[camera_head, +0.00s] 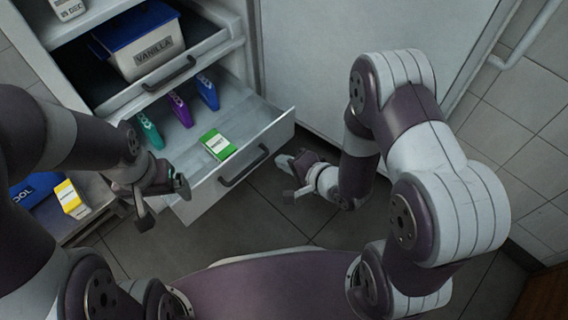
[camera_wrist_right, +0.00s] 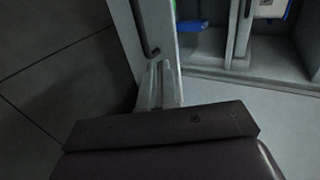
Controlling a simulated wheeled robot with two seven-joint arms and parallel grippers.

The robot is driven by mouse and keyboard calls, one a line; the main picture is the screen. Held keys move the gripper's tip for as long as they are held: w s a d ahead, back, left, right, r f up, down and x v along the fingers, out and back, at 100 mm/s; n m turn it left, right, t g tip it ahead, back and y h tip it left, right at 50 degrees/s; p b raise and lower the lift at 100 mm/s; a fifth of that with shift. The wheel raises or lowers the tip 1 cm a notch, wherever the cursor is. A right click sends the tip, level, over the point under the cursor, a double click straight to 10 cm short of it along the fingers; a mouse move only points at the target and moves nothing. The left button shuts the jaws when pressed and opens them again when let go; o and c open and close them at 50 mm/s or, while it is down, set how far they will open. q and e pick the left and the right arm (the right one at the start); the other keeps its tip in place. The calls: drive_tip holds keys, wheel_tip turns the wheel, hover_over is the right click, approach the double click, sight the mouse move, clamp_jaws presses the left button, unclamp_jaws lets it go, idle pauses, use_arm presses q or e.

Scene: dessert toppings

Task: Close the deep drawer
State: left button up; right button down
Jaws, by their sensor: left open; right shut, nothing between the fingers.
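The deep drawer (camera_head: 255,136) is pulled out of the grey cabinet, with a dark bar handle (camera_head: 244,167) on its front. It holds a green-and-white box (camera_head: 217,144) and teal, purple and blue packets. My right gripper (camera_head: 283,161) is shut and empty just outside the drawer front, right of the handle. In the right wrist view its fingers (camera_wrist_right: 159,84) overlap the drawer front (camera_wrist_right: 158,30); I cannot tell whether they touch. My left gripper (camera_head: 178,186) is open and empty by the drawer's front left corner.
An upper drawer (camera_head: 208,45) above is also partly out and holds a blue-lidded vanilla tub (camera_head: 148,42). A yellow-and-white box (camera_head: 71,198) and a blue item stand at the left. A white panel (camera_head: 350,30) stands right of the drawers. The tiled floor in front is clear.

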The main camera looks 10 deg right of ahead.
sight(252, 144)
drive_tip(key=b+x, duration=0.2)
drive_tip(key=x, duration=0.1)
drive_tip(key=b+x, duration=0.1)
drive_tip(key=x, duration=0.2)
drive_tip(key=r+b+x, duration=0.1)
drive_tip(key=b+x, duration=0.1)
drive_tip(key=x, duration=0.1)
drive_tip(key=shift+w+a+f+b, duration=0.15)
drive_tip(key=shift+w+a+b, duration=0.2)
drive_tip(key=shift+w, duration=0.05)
drive_tip(key=shift+w+a, duration=0.25)
drive_tip(key=shift+w, duration=0.1)
use_arm(q)
wheel_tip(252, 144, down, 7)
use_arm(e)
drive_tip(key=shift+w, duration=0.1)
